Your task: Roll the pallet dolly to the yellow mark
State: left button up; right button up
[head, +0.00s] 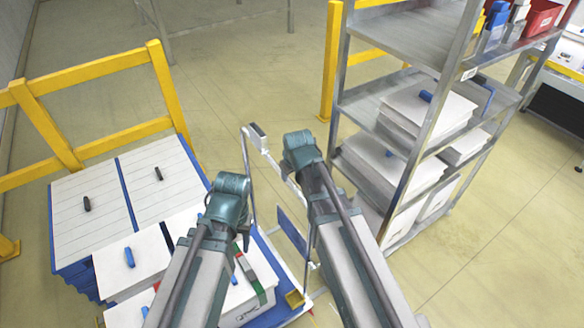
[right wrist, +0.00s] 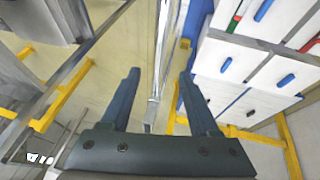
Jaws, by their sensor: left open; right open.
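The pallet dolly has a blue deck (head: 272,262) carrying white boxes (head: 135,262), with a metal push handle (head: 247,150) standing at its right side and a blue panel (head: 292,232) on it. My left gripper (head: 230,195) is open, left of the handle and above the boxes. My right gripper (head: 300,148) is open beside the handle's top bar. In the right wrist view, a metal upright of the handle (right wrist: 155,98) shows between the spread fingers of my right gripper (right wrist: 162,85); contact is not clear. I cannot make out the yellow mark on the floor.
A metal shelf rack (head: 400,120) with white boxes and bins stands close on the right. A yellow guard rail (head: 100,140) runs behind the load on the left. A yellow post (head: 331,60) stands by the rack. The floor (head: 250,75) beyond the handle is mostly clear.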

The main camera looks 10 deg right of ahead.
pick_arm(q)
notch_tip(320, 180, up, 2)
jog(key=shift+r+p, duration=0.25)
jog(key=shift+p, duration=0.5)
pick_arm(e)
jog(key=v, duration=0.2)
jog(key=shift+s+r, duration=0.2)
jog(key=shift+r, duration=0.15)
jog(key=shift+a, duration=0.1)
pick_arm(q)
notch_tip(320, 180, down, 8)
jog(key=b, duration=0.8)
jog(key=shift+f, duration=0.25)
pick_arm(e)
jog(key=s+a+f+g, duration=0.2)
jog(key=s+f, duration=0.3)
jog(key=s, duration=0.4)
jog(key=s+a+f+m+g+h, duration=0.1)
jog(key=s+a+f+g, duration=0.2)
jog(key=s, duration=0.7)
notch_tip(320, 180, down, 2)
jog(key=shift+s+a+f, duration=0.2)
jog(key=shift+a, duration=0.75)
